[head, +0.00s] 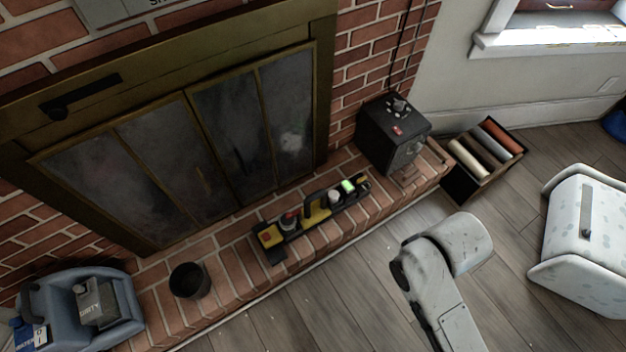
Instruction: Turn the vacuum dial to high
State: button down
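A dark box-shaped unit (375,140) stands on the right end of the brick hearth, against the brick wall. It may be the vacuum, but no label on it is readable. A grey knob (399,105) sits on its top, with a small red part (397,130) in front of it. A round feature shows dimly on its front face. The knob's setting is too small to read. My pale arm rises from the bottom edge, right of centre, over the wood floor, apart from the unit. My gripper is not in view.
A black caddy (293,238) with small items lies on the hearth (232,262), with a dark cup (189,281) to its left. An open box of rolls (460,187) and a white speckled case (597,240) stand right. Floor between is clear.

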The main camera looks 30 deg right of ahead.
aim_at(361, 181)
jog(key=i+l, duration=0.6)
jog(key=i, duration=0.2)
jog(key=u, duration=0.05)
